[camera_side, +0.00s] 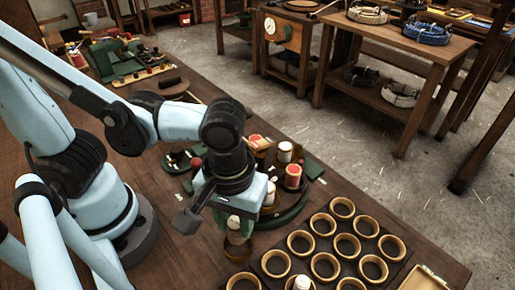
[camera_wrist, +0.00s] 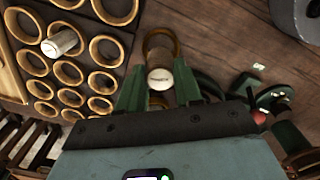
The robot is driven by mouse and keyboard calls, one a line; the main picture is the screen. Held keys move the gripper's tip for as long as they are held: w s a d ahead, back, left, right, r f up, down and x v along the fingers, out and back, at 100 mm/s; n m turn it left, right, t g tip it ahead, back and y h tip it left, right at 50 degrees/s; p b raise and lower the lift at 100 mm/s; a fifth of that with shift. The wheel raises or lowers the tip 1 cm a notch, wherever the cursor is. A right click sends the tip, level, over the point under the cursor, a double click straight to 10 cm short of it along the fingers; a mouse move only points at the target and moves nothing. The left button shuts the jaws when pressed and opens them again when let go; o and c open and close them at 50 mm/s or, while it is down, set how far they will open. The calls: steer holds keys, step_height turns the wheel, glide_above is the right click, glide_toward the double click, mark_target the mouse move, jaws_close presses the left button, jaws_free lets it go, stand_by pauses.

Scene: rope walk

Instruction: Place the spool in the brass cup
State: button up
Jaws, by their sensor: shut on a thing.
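My gripper (camera_wrist: 159,88) points down, its green fingers closed on a spool (camera_wrist: 160,79) with a pale round end. In the side view the held spool (camera_side: 234,226) shows pale and wooden below my gripper (camera_side: 233,214). A single brass cup (camera_wrist: 162,38) stands on the table just beyond the spool in the wrist view. In the side view the cup (camera_side: 238,250) shows beneath the spool, partly covered by it. I cannot tell whether the spool touches the cup or is inside its rim.
A dark tray (camera_side: 326,230) of brass rings lies right of my gripper; one ring holds a white spool (camera_side: 302,284). A green round stand (camera_side: 296,208) with several spools (camera_side: 293,176) is close behind my gripper. A green machine (camera_side: 115,58) stands at the far left.

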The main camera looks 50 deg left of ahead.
mark_target(235, 223)
steer(key=shift+f, duration=1.9)
steer(key=shift+f, duration=0.1)
steer(key=o, duration=1)
steer(key=shift+r, duration=6.15)
